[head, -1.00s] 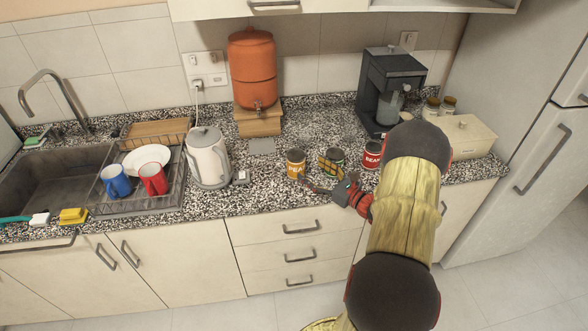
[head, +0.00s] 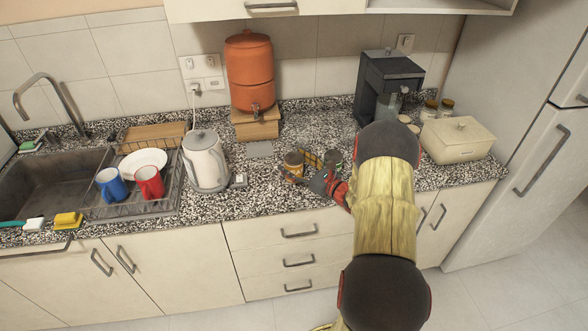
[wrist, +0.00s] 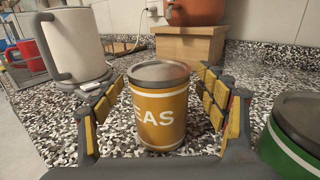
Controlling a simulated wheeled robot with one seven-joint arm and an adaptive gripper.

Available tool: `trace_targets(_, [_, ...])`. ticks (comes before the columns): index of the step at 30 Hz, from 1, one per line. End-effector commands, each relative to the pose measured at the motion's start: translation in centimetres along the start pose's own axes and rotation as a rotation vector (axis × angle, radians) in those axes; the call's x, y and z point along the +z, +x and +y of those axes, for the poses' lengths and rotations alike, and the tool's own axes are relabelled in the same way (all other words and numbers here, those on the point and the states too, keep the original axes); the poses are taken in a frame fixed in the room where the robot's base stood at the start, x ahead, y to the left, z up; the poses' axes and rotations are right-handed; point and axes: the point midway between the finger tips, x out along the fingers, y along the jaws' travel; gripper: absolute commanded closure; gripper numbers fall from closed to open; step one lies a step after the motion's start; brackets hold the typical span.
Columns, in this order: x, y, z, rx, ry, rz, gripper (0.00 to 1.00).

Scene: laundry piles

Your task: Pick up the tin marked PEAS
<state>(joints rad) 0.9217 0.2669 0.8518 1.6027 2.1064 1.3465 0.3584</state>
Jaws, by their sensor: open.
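The tin marked PEAS is orange with a grey lid and stands upright on the counter. In the wrist view the tin (wrist: 160,122) is between the two yellow-padded fingers of my gripper (wrist: 160,92), with its letters "EAS" showing. The fingers are open, with a visible gap on each side of the tin. In the head view the tin (head: 293,160) is partly covered by my gripper (head: 300,170). A green tin (head: 333,157) stands to its right, and its edge also shows in the wrist view (wrist: 292,135).
A white kettle (head: 206,160) stands left of the tin. An orange water dispenser (head: 251,75) on a wooden block is behind. A black coffee machine (head: 385,85) and cream box (head: 458,138) are to the right. A dish rack with mugs (head: 149,183) is left.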

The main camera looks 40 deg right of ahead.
Motion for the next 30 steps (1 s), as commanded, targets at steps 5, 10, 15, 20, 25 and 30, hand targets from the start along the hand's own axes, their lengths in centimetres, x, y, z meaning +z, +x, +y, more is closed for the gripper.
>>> trace_targets(5, [0.00,-0.02,0.01,0.000,0.000,0.000,0.36])
trace_targets(10, [0.00,-0.03,0.02,0.000,0.000,0.000,0.46])
trace_targets(15, [0.00,-0.03,0.02,0.000,0.000,0.000,0.56])
trace_targets(20, [-0.01,-0.04,0.02,0.000,0.000,0.000,0.65])
trace_targets(25, [-0.01,-0.04,0.02,0.000,0.000,0.000,0.74])
trace_targets(30, [-0.01,-0.04,0.02,0.000,0.000,0.000,0.84])
